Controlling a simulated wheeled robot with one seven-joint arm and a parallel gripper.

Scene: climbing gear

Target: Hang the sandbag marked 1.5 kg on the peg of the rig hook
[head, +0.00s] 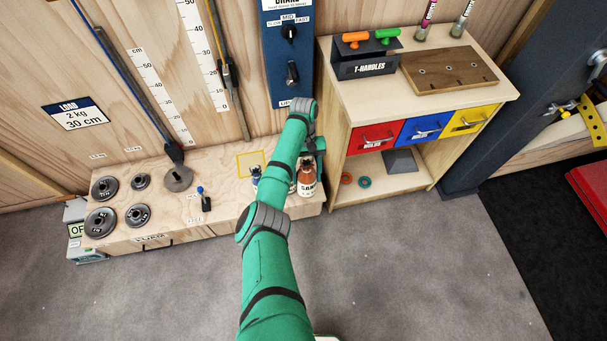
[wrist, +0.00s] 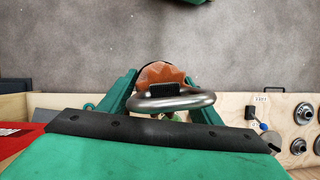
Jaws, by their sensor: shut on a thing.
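An orange-brown sandbag (head: 307,186) with a pale label is at the right end of the low wooden bench. Its weight marking is too small to read. My gripper (head: 314,148) is right above it, partly behind my own arm. In the wrist view, my gripper (wrist: 163,103) is shut on the steel ring (wrist: 172,103) at the top of the orange-brown bag (wrist: 160,73). I cannot tell whether the bag rests on the bench. A blue cord runs down to a dark hanger with a grey disc (head: 178,179); I cannot make out a peg there.
Another bag (head: 255,175), mostly hidden by my arm, stands to the left near a yellow square outline. Round weights (head: 101,221) and a small blue-topped post (head: 204,198) occupy the bench (head: 222,186). A drawer cabinet (head: 340,105) stands close on the right. The grey floor in front is clear.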

